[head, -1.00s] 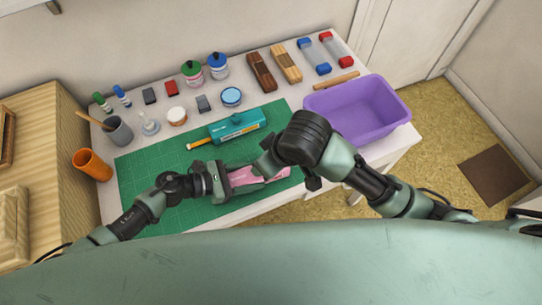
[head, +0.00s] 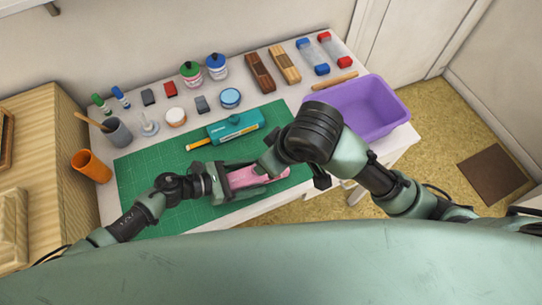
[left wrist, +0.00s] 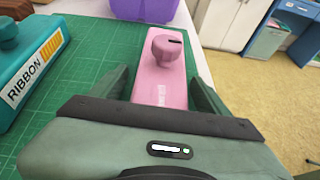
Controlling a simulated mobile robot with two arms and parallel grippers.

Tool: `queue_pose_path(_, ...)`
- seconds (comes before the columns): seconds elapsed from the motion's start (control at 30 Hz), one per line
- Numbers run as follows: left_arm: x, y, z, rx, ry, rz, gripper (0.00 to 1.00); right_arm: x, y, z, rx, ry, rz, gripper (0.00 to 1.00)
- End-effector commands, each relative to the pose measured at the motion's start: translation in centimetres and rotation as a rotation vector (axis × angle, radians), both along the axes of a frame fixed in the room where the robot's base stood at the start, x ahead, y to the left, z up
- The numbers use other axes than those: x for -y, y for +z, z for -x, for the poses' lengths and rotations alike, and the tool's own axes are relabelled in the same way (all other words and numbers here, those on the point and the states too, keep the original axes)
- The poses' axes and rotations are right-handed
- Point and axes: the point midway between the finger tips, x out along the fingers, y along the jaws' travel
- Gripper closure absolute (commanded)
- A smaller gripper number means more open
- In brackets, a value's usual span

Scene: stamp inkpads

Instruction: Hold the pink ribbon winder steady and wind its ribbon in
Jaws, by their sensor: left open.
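The pink ribbon winder (head: 248,177) lies on the green cutting mat (head: 150,190) near the table's front edge. In the left wrist view, its pink body (left wrist: 160,92) carries a round knob on top. My left gripper (head: 240,181) is open, with one finger on each side of the winder; whether they touch it cannot be told. My right gripper (head: 266,162) is over the winder's right part in the head view, mostly hidden by its own wrist. Its jaws cannot be read, and it does not show in the left wrist view. The winder's ribbon is hidden.
A teal winder (head: 236,127) labelled RIBBON, with a yellow-orange strip, lies behind the pink one. A purple bin (head: 360,110) stands at the right. An orange cup (head: 91,165) and a grey cup (head: 117,131) stand at the left. Jars and blocks line the back.

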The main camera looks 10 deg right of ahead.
Motion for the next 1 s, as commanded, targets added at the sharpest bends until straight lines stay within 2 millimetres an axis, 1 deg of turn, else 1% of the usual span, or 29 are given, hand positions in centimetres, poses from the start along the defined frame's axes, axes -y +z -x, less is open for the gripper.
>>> queue_pose_path(0.07, -0.4, 0.1, 0.1, 0.000, 0.000, -0.001, 0.24, 0.0, 0.0, 0.0, 0.000, 0.000, 0.000, 0.50)
queue_pose_path(0.17, -1.4, 0.4, 0.3, -0.001, 0.001, -0.002, 0.24, 0.0, 0.0, 0.0, 0.000, 0.000, 0.000, 0.50)
queue_pose_path(0.5, -7.7, 3.1, 2.0, -0.002, 0.002, -0.003, 0.24, 0.0, 0.0, 0.0, 0.000, 0.000, 0.000, 0.50)
queue_pose_path(0.6, -9.2, 3.7, 2.4, -0.002, 0.000, -0.003, 0.24, 0.0, 0.0, 0.0, 0.000, 0.000, 0.000, 0.50)
queue_pose_path(0.7, -10.1, 4.2, 2.7, -0.001, 0.000, -0.001, 0.24, 0.0, 0.0, 0.0, 0.000, 0.000, 0.000, 0.50)
queue_pose_path(0.8, -10.6, 4.5, 2.8, -0.001, -0.001, -0.001, 0.24, 0.0, 0.0, 0.0, 0.000, 0.000, 0.000, 0.50)
queue_pose_path(1.0, -10.7, 4.6, 2.8, 0.000, 0.000, 0.001, 0.24, 0.0, 0.0, 0.0, 0.000, 0.000, 0.000, 0.50)
